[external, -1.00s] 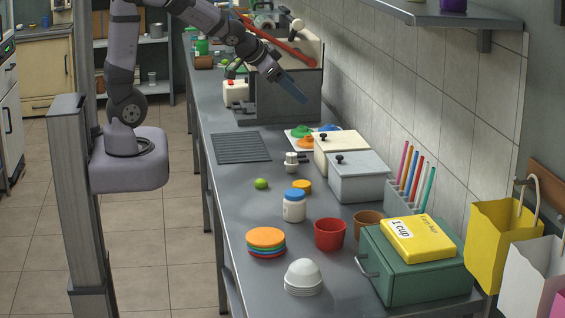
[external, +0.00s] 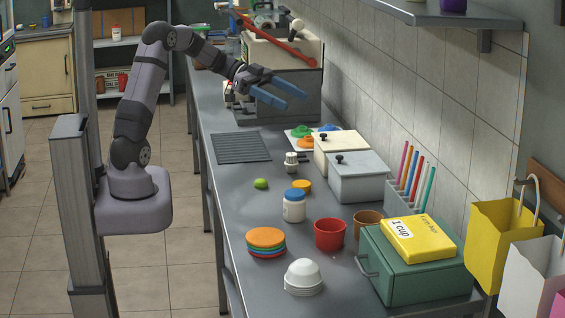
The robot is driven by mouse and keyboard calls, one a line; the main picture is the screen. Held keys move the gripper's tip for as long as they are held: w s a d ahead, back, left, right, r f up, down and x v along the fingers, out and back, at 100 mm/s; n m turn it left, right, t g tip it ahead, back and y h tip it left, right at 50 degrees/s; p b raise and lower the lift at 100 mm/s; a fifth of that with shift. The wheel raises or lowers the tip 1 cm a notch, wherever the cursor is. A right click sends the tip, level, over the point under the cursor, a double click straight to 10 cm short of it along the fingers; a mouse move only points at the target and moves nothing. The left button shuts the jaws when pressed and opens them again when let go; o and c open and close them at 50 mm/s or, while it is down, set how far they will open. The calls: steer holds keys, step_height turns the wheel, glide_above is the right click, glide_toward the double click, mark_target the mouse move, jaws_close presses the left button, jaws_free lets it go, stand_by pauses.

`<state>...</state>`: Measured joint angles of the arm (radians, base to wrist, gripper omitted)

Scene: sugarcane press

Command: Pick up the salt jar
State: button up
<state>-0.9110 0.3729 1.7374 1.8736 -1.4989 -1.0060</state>
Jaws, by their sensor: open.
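A white jar with a blue lid (external: 294,206) stands upright on the grey counter (external: 225,185), in the middle of the external view. It looks like the salt jar, but I cannot read a label on it. My gripper (external: 296,99) is open and empty, its two blue fingers apart and pointing right. It is in the air in front of the grey press body, well behind and above the jar. Nothing hides the jar.
A yellow-orange lid (external: 302,186) lies just behind the jar and a lime (external: 261,183) behind left. A red cup (external: 330,234) stands at front right, stacked coloured discs (external: 266,241) at front left, white bowls (external: 303,274) nearer. Grey and cream boxes (external: 358,178) line the wall side.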

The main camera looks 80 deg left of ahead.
glide_toward(304, 204)
steer(key=x, duration=0.3)
steer(key=shift+d+f, duration=0.1)
steer(key=shift+f, duration=0.15)
steer(key=shift+r+p+x, duration=0.2)
steer(key=shift+p+x, duration=1.45)
steer(key=shift+x, duration=1.35)
steer(key=shift+w+d+f, duration=0.3)
steer(key=shift+w+d, duration=0.15)
steer(key=shift+w, duration=0.1)
steer(key=c, duration=1.3)
